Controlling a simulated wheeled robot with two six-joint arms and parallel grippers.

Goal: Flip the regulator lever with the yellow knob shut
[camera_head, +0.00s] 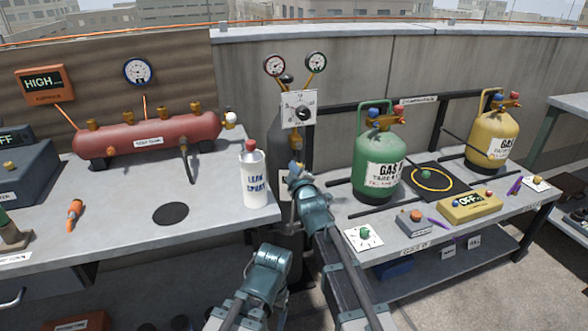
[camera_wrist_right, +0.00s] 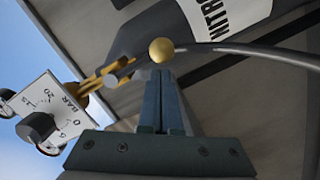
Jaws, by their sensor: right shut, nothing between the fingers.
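The regulator (camera_head: 299,108), a white plate with a black dial and two round gauges above, stands on the dark cylinder behind the gap between the benches. Its brass stem (camera_head: 296,143) hangs below the plate. In the right wrist view the plate (camera_wrist_right: 48,112) is at left, and the yellow knob (camera_wrist_right: 162,51) is just beyond my fingertips; whether they touch I cannot tell. My right gripper (camera_head: 294,170) is below the brass stem, shut and empty; its closed fingers also show in the wrist view (camera_wrist_right: 161,76). My left arm is low in the head view; its fingers are unclear.
The leak spray bottle (camera_head: 254,176) stands at the left bench's edge, near my right gripper. A green gas cylinder (camera_head: 378,165) stands on the right bench. A red tank (camera_head: 148,138) lies on the left bench. In the wrist view a grey hose (camera_wrist_right: 250,51) runs right from behind the knob.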

